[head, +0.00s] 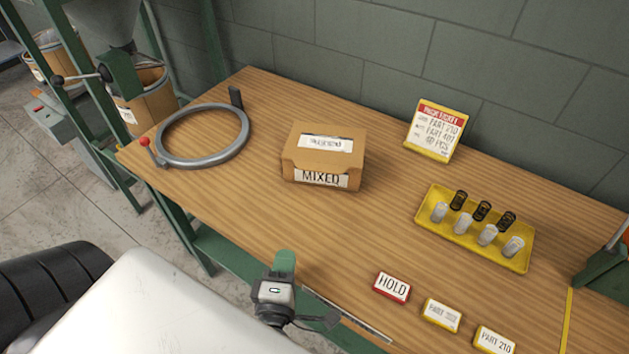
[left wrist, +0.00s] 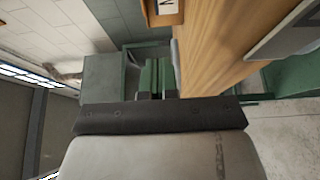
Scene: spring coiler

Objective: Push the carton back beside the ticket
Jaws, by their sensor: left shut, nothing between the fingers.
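The carton (head: 296,158) is a brown box labelled MIXED, sitting on the wooden bench left of the ticket. The ticket (head: 435,130) is a yellow-framed card with a red header, standing near the wall, with bare bench between it and the carton. My left gripper (head: 286,262) is at the bench's front edge, in front of the carton and apart from it. Its green fingers (left wrist: 152,78) are shut and empty in the left wrist view. A brown, white-labelled corner at that view's top appears to be the carton. My right gripper is not in view.
A grey ring (head: 162,152) with a red-knobbed lever lies left of the carton. A yellow tray (head: 463,250) with dark springs and pale cylinders sits right. A HOLD sign (head: 391,287) and two part signs (head: 442,315) stand near the front. Bench behind the carton is clear.

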